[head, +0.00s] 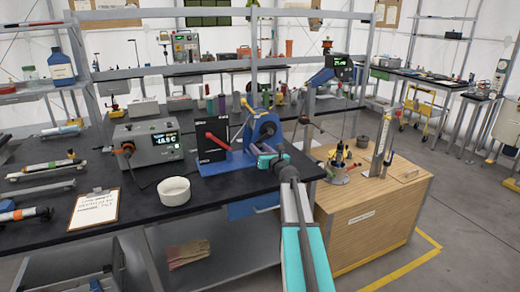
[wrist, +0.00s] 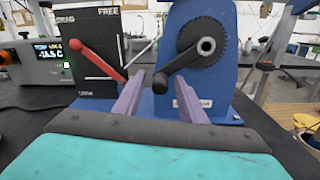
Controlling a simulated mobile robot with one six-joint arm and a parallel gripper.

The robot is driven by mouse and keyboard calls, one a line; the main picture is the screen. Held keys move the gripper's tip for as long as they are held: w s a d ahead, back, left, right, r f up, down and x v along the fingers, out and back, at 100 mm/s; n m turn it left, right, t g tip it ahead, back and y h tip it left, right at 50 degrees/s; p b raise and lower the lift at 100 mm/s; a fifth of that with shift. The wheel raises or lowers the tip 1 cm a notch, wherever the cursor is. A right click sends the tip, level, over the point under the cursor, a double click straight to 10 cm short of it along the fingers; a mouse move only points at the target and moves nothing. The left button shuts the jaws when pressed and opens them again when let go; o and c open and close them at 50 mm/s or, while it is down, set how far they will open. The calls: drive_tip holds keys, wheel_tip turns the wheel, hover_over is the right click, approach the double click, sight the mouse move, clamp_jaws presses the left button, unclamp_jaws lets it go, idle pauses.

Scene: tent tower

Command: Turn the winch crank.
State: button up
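The winch is a blue stand (head: 262,132) on the black bench in the head view. In the wrist view its blue upright (wrist: 222,85) carries a dark toothed wheel (wrist: 190,36). The black winch crank (wrist: 183,64) runs from the hub down and left to a dark knob (wrist: 160,83). My gripper (head: 266,154) is close in front of the winch. In the wrist view my gripper (wrist: 159,95) is open, its two purple fingers apart. The knob appears between the fingertips; I cannot tell whether they touch it.
A black panel (wrist: 83,30) marked DRAG and FREE, with a red lever (wrist: 100,60), stands left of the crank. A wooden cabinet (head: 375,205) stands right.

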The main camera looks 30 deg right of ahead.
clamp_jaws()
drive_tip(key=shift+r, duration=0.15)
